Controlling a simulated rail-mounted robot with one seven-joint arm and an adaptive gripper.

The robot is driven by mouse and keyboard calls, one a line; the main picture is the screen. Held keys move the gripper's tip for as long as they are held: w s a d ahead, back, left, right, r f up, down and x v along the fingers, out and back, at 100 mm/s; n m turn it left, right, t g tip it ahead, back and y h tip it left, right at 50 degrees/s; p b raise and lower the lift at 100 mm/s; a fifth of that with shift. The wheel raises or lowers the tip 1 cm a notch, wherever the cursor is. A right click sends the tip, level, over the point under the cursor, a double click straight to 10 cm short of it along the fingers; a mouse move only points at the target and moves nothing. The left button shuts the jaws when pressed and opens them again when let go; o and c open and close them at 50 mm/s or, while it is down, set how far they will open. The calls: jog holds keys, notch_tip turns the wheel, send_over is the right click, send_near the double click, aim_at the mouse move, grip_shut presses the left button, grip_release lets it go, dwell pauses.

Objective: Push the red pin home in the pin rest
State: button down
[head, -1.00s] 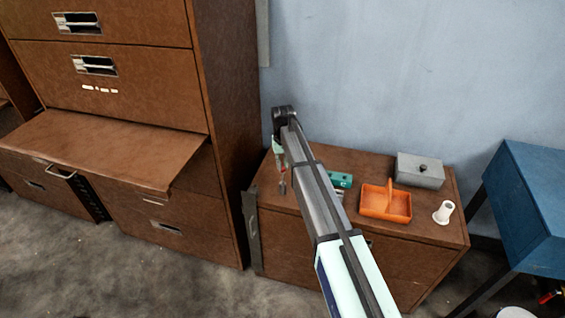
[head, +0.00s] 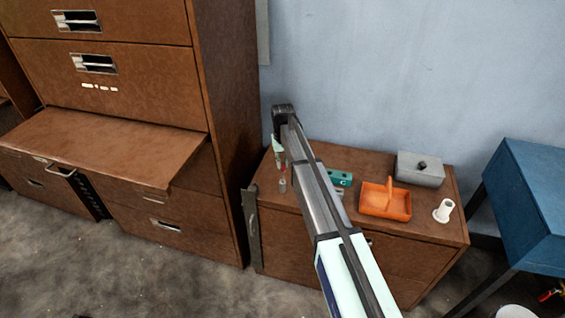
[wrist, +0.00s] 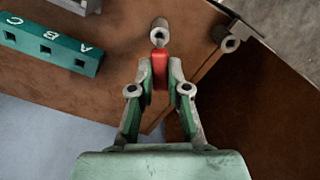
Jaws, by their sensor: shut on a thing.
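My gripper (wrist: 160,80) is shut on the red pin (wrist: 160,66), a short red bar between its two fingertips in the wrist view. A small grey cylinder (wrist: 159,30) with a hole in its face stands just beyond the pin's far end. I cannot tell whether the pin touches or enters it, or whether this cylinder is the pin rest. In the head view the grey cylinder (head: 282,186) shows small on the cabinet top, left of my arm. The pin and fingertips are too small there to judge their contact.
A teal block (wrist: 52,42) with lettered holes lies to the left in the wrist view. A grey bracket (wrist: 230,42) sits near the cabinet edge. The cabinet top also holds an orange tray (head: 387,213), a grey lidded box (head: 420,170) and a white spool (head: 443,211).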

aim_at(283, 171)
jog(key=shift+f+b, duration=1.1)
jog(key=shift+f, duration=1.95)
dwell(1.5)
jog(key=c, duration=0.7)
grip_release()
jog(key=shift+r, duration=0.1)
jog(key=shift+r+p, duration=1.65)
jog(key=shift+r, duration=1.75)
